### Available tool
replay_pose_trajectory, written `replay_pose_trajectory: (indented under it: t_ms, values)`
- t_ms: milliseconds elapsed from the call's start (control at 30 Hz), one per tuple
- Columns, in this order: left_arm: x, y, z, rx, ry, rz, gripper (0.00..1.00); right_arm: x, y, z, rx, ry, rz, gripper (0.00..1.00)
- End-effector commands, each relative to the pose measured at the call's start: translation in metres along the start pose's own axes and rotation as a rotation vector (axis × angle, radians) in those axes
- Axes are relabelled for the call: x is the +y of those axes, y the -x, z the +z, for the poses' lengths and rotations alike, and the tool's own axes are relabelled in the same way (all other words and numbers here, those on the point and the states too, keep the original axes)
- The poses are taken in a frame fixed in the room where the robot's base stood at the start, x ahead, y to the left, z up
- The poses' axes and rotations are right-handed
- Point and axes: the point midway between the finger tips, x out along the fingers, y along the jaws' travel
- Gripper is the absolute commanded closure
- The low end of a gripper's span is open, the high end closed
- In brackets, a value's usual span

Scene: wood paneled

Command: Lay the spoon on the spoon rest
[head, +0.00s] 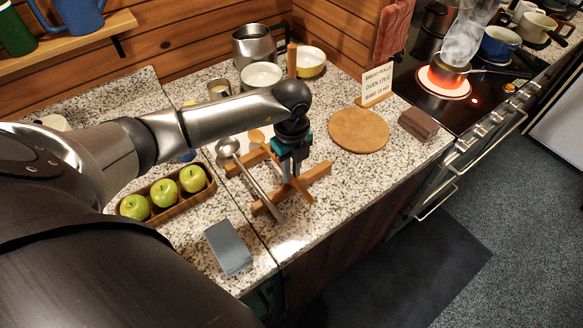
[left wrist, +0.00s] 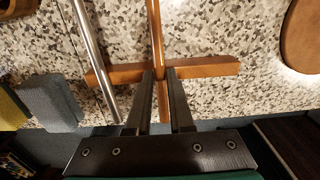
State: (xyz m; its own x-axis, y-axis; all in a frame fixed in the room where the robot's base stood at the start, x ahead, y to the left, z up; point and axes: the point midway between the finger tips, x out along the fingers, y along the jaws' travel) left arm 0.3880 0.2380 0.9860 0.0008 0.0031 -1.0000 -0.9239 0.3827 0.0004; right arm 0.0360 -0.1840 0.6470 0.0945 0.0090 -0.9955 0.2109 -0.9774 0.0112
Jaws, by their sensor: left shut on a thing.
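The wooden spoon (head: 256,136) has its bowl towards the back, and its handle runs forward across the wooden spoon rest (head: 318,174). In the left wrist view the spoon's handle (left wrist: 154,30) passes between my fingers, over a crossbar of the rest (left wrist: 210,69). My left gripper (head: 291,178) is shut on the handle, just above the rest's front bar; its fingertips also show in the left wrist view (left wrist: 159,72). I cannot tell whether the handle touches the bar. A metal ladle (head: 228,147) lies across the rest to the left. My right gripper is not in view.
A tray of green apples (head: 163,193) and a grey block (head: 228,247) are on the left. A round brown board (head: 358,131), a sign (head: 377,84) and a brown block (head: 418,124) are on the right. Bowls and a metal pot (head: 254,45) stand behind. The stove has a glowing burner (head: 444,80).

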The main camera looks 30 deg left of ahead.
Motion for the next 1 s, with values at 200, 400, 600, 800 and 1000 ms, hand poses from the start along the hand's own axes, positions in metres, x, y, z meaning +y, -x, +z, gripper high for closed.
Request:
replay_pose_trajectory:
  t_ms: [200, 400, 600, 800, 1000]
  values:
    - [-0.0001, 0.0005, -0.0002, 0.000, 0.000, 0.000, 1.00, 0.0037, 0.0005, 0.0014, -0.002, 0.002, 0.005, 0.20]
    - [-0.0001, -0.0018, -0.0002, 0.000, 0.000, 0.000, 1.00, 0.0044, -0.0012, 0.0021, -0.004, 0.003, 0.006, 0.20]
    - [0.0000, -0.0061, -0.0002, 0.000, 0.000, 0.000, 1.00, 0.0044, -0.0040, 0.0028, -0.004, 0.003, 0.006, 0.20]
    - [0.0000, -0.0056, -0.0002, 0.000, 0.000, 0.000, 0.61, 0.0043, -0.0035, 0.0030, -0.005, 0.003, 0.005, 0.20]
    - [0.0000, -0.0056, -0.0002, 0.000, 0.000, 0.000, 0.45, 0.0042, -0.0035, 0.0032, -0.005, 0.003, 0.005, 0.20]
